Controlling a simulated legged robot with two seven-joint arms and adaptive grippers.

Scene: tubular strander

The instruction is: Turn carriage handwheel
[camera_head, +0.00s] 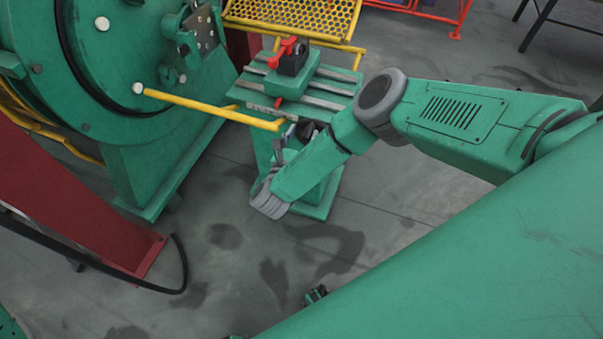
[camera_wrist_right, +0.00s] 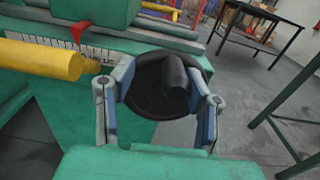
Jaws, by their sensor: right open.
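The carriage handwheel (camera_wrist_right: 146,92) is a black disc with a stubby cylindrical grip (camera_wrist_right: 176,82) in the right wrist view. It sits on the side of the green carriage (camera_wrist_right: 95,118), partly hidden by my fingers. In the head view, the handwheel (camera_head: 310,129) is a small dark shape beside my right gripper (camera_head: 290,138). My right gripper (camera_wrist_right: 160,75) is open, with one finger on each side of the wheel's face and grip. I cannot tell whether the fingers touch it. My left gripper does not show.
A yellow bar (camera_head: 205,107) reaches from the large green drum housing (camera_head: 120,70) to the carriage, close to my right gripper. A red-handled black block (camera_head: 292,57) stands on the carriage. A yellow mesh guard (camera_head: 290,14) is behind. Grey floor lies open in front.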

